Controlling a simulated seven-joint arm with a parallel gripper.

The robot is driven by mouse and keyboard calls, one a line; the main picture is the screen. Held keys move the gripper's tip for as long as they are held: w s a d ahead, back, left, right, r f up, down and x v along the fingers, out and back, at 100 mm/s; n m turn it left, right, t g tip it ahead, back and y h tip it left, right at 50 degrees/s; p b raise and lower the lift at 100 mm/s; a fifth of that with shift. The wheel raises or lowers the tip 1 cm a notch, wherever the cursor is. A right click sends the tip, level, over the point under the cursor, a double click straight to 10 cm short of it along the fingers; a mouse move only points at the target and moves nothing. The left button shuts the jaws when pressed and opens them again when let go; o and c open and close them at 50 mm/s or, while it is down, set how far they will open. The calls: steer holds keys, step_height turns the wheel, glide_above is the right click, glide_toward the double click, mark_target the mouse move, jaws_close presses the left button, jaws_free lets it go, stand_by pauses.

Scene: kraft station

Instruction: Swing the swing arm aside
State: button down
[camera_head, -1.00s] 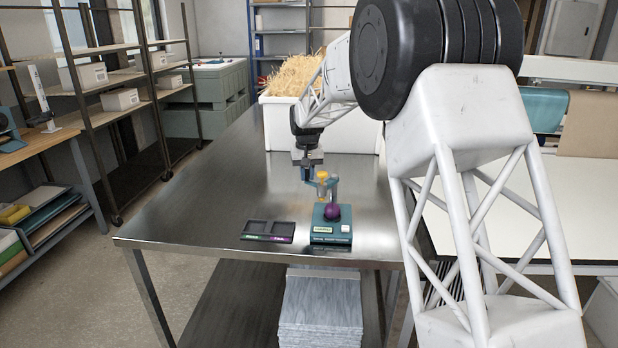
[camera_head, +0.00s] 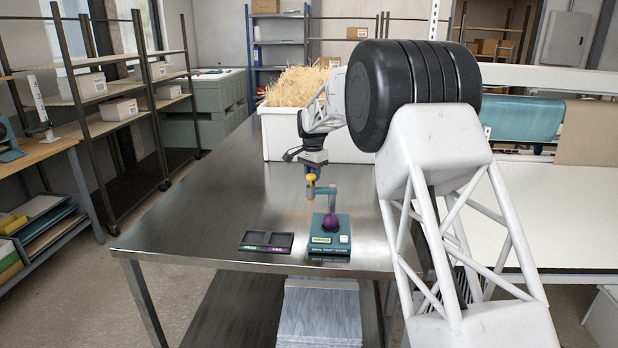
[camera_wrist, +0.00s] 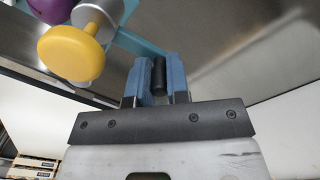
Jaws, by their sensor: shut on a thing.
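The teal device (camera_head: 329,248) stands near the table's front edge, with a purple ball (camera_head: 331,222) on top. Its swing arm (camera_head: 323,190) reaches up and left from a post behind the ball and carries a yellow knob (camera_head: 311,177). My gripper (camera_head: 312,172) is at the arm's outer end, behind the knob. In the wrist view my blue fingers (camera_wrist: 158,80) are shut on a dark upright peg (camera_wrist: 159,72) by the teal arm (camera_wrist: 135,42). The yellow knob (camera_wrist: 68,52) and part of the purple ball (camera_wrist: 55,8) lie to the left.
A dark two-compartment tray (camera_head: 267,242) with green and purple labels lies left of the device. A white bin of straw (camera_head: 275,135) stands behind. The steel table (camera_head: 200,210) is bare to the left.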

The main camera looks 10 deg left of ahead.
steer(key=shift+w+d+r+m, duration=0.1)
steer(key=shift+w+d+m, duration=0.35)
steer(key=shift+m, duration=0.35)
steer(key=c, duration=1.1)
jaws_free()
steer(key=shift+r, duration=0.1)
step_height(320, 180, up, 8)
steer(key=shift+f, duration=0.25)
steer(key=shift+r, duration=0.1)
